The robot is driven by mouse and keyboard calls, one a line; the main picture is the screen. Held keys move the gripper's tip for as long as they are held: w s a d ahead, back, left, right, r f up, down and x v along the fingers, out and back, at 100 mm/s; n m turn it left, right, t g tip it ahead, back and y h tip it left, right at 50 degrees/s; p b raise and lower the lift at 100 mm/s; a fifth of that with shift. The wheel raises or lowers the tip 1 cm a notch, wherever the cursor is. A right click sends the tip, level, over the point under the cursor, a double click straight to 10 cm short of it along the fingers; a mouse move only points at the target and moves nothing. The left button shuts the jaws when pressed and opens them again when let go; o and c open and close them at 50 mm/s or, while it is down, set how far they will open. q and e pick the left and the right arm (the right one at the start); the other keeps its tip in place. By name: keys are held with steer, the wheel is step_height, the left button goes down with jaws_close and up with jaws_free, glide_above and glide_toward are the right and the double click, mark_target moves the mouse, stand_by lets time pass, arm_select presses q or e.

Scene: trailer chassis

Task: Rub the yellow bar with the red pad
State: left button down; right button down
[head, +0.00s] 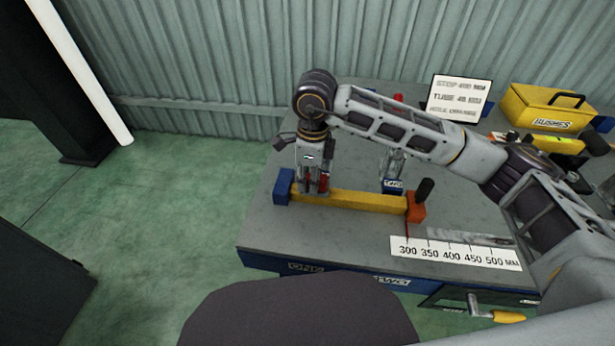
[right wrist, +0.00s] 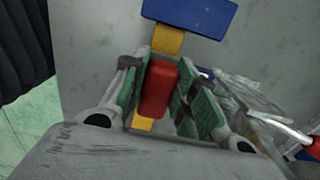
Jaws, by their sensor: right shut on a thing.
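The yellow bar (head: 365,201) lies on the grey bench between a blue end block (head: 283,187) and an orange block (head: 416,206) with a black knob. My right gripper (head: 314,190) points down over the bar's left part, near the blue block. It is shut on the red pad (head: 324,182). In the right wrist view the red pad (right wrist: 158,88) sits between the green-lined fingers, over the yellow bar (right wrist: 167,40). The pad appears to be at the bar's top; I cannot tell whether they touch. My left gripper is not in view.
A ruler strip (head: 455,252) lies at the bench front. A sign (head: 458,98) and a yellow box (head: 548,107) stand at the back right. A clear tool with a red handle lies behind the bar. Bench left of the blue block is narrow.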

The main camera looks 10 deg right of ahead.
mark_target(326, 178)
steer(key=shift+d, duration=0.1)
steer(key=shift+s+d+f+b, duration=0.15)
steer(key=shift+d+b, duration=0.1)
steer(key=shift+d, duration=0.25)
steer(key=shift+s+d+b, duration=0.15)
steer(key=shift+d+b, duration=0.05)
steer(key=shift+d, duration=0.3)
steer(key=shift+s+d+f+b, duration=0.15)
steer(key=shift+d+b, duration=0.1)
steer(key=shift+d, duration=0.25)
steer(key=shift+s+d+r, duration=0.1)
steer(key=shift+s+d, duration=0.1)
steer(key=shift+d, duration=0.15)
steer(key=shift+d, duration=0.15)
